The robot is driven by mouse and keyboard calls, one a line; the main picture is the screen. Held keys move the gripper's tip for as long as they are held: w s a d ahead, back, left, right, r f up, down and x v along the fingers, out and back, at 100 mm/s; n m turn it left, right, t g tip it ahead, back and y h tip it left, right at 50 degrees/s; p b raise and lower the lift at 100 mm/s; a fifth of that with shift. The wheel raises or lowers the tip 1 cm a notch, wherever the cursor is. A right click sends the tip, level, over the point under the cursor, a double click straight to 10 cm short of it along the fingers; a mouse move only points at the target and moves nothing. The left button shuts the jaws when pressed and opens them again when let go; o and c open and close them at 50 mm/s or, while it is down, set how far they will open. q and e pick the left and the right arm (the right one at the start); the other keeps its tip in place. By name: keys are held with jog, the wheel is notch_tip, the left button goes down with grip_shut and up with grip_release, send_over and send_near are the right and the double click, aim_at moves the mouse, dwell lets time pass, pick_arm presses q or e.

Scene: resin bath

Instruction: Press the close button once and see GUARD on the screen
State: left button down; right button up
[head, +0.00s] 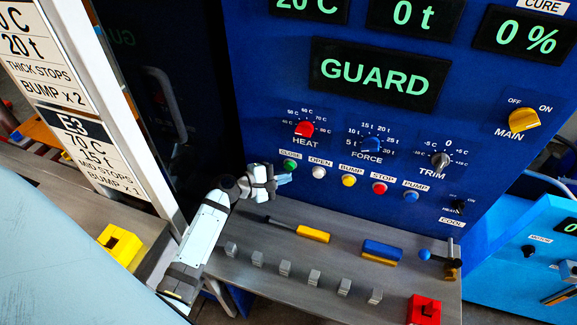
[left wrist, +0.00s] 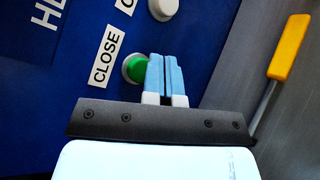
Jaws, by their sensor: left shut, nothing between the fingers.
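The green close button (head: 290,164) is on the blue panel under the HEAT knob. In the left wrist view the close button (left wrist: 135,68) sits beside its CLOSE label (left wrist: 107,56). My left gripper (head: 284,179) is shut and empty, its blue fingertips just below the button in the head view. In the left wrist view the fingertips (left wrist: 166,75) overlap the button's edge; I cannot tell whether they touch it. The screen (head: 374,75) reads GUARD in green letters. My right gripper is not in view.
White open (head: 319,172), yellow bump (head: 349,180), red stop (head: 379,188) and blue pump (head: 411,196) buttons line up to the right. The shelf below holds a yellow-handled tool (head: 312,233), a blue and yellow block (head: 381,250), several grey blocks and a red block (head: 424,311).

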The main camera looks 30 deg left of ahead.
pick_arm(q)
jog(key=shift+s+d+p, duration=0.15)
jog(key=shift+s+d, duration=0.05)
jog(key=shift+s, duration=0.6)
jog(key=shift+s+d+p, duration=0.2)
jog(key=shift+s+d, duration=0.05)
jog(key=shift+s, duration=0.6)
jog(key=shift+s+d+p, duration=0.15)
jog(key=shift+s+d, duration=0.05)
jog(key=shift+s, duration=0.6)
